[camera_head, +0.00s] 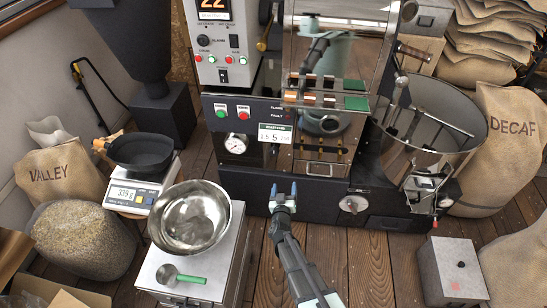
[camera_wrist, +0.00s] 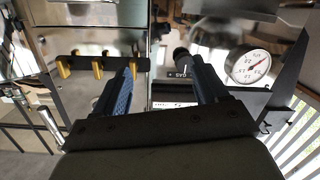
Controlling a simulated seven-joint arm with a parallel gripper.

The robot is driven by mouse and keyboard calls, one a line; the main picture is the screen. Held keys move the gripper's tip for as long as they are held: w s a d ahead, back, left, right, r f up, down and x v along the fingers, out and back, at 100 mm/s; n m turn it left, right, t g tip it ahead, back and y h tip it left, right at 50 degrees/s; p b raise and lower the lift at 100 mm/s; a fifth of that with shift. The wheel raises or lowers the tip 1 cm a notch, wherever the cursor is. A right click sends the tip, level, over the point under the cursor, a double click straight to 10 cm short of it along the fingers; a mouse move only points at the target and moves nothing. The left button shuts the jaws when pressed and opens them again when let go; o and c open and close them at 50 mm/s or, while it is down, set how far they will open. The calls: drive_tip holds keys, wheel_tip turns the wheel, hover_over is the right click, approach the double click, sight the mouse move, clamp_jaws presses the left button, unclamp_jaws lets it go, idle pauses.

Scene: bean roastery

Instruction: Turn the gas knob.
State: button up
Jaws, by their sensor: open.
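The gas knob (camera_wrist: 181,55) is a small dark knob by a GAS label in the wrist view. It shows between my gripper's blue fingers, nearer the right-hand one. My gripper (camera_wrist: 163,64) is open, with nothing held. Whether a finger touches the knob I cannot tell. In the head view my gripper (camera_head: 283,190) is low in front of the roaster's dark front panel (camera_head: 232,108); I cannot make out the knob there.
A pressure gauge (camera_wrist: 251,66) is right of the knob in the wrist view. Yellow-handled levers (camera_wrist: 80,66) stick out at left. In the head view, a steel bowl (camera_head: 189,217) stands on a block left of my arm. A cooling drum (camera_head: 428,112) stands right.

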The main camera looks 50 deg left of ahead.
drive_tip(key=s+a+r+t, duration=0.1)
drive_tip(key=s+a+r, duration=0.2)
drive_tip(key=s+a, duration=0.1)
approach(274, 154)
drive_tip(key=shift+y, duration=0.4)
drive_tip(key=x, duration=0.8)
drive_tip(key=shift+w+f, duration=0.2)
drive_tip(key=shift+w, duration=0.05)
drive_tip(key=c, duration=1.1)
drive_tip(key=shift+o, duration=0.2)
